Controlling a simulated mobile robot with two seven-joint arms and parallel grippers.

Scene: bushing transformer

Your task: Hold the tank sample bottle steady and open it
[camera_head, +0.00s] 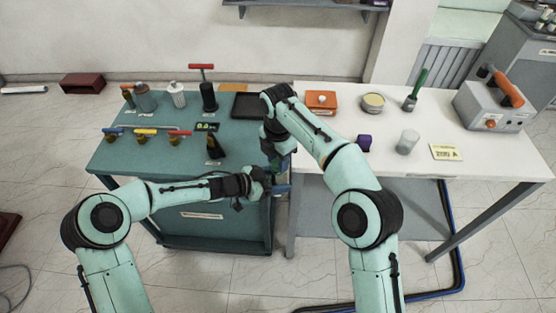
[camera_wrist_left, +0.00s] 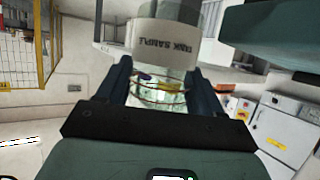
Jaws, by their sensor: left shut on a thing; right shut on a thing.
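The tank sample bottle (camera_wrist_left: 166,42) shows in the left wrist view as a clear container with a white label band reading "TANK SAMPLE" upside down. My left gripper (camera_wrist_left: 162,88) has one finger on each side of the bottle and is shut on it. In the head view, my left gripper (camera_head: 264,183) is at the front right corner of the green cart. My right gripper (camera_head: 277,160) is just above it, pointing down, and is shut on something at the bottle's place. The bottle and its cap are mostly hidden there by the grippers and arms.
The green cart (camera_head: 120,160) carries several valves, a black bottle (camera_head: 215,147), a red T-handle tool (camera_head: 207,90) and a dark tray (camera_head: 248,106). The white table (camera_head: 480,150) on the right holds an orange box (camera_head: 321,101), a tin (camera_head: 373,102) and a clear jar (camera_head: 407,142).

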